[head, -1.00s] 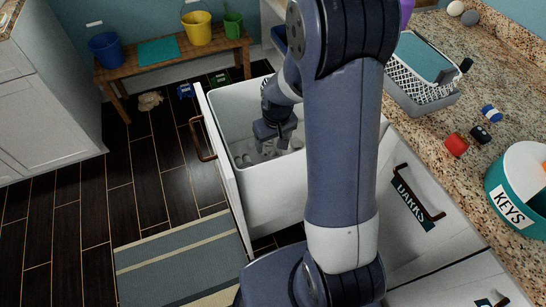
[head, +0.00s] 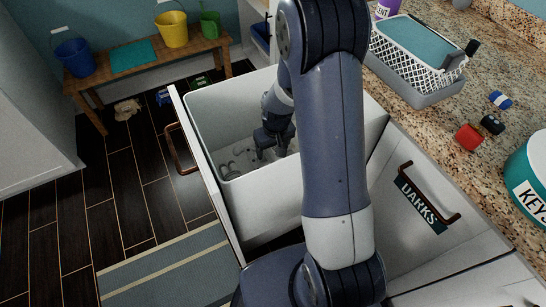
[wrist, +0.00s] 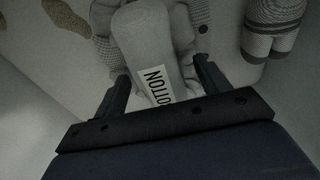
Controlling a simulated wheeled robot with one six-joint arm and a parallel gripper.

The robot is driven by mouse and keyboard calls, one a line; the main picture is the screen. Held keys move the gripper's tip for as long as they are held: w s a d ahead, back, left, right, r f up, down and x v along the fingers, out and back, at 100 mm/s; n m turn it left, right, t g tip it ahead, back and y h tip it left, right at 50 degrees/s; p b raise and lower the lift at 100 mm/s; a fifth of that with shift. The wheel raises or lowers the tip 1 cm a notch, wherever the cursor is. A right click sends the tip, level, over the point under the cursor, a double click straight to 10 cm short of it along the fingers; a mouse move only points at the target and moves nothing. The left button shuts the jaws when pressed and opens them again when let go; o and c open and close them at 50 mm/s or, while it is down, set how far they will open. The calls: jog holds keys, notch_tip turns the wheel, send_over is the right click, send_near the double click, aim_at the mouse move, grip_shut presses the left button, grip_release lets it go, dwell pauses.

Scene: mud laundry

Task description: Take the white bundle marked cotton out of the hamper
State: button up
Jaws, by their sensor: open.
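The white bundle (wrist: 153,40) with a label ending in "OTTON" shows in the wrist view, lying between the two fingers of my gripper (wrist: 160,85). The fingers stand apart on either side of its near end; I cannot tell whether they touch it. In the head view my gripper (head: 270,150) is down inside the white pull-out hamper (head: 232,195), and the bundle there is mostly hidden by my arm.
Other pale laundry lies in the hamper, including a striped roll (wrist: 272,25) to the right. The hamper walls stand close around my gripper. A counter (head: 430,110) is at the right, with a white basket (head: 415,55). A bench (head: 150,65) stands behind.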

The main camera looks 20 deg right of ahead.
jog(key=shift+f, duration=0.25)
dwell(0.4)
jog(key=c, duration=1.5)
jog(key=shift+r, duration=0.1)
notch_tip(320, 180, up, 11)
jog(key=p, duration=0.2)
jog(key=shift+r+p, duration=0.1)
jog(key=shift+p, duration=0.25)
notch_tip(320, 180, up, 33)
jog(key=p, duration=2.5)
jog(key=s, duration=1)
jog(key=shift+b, duration=0.4)
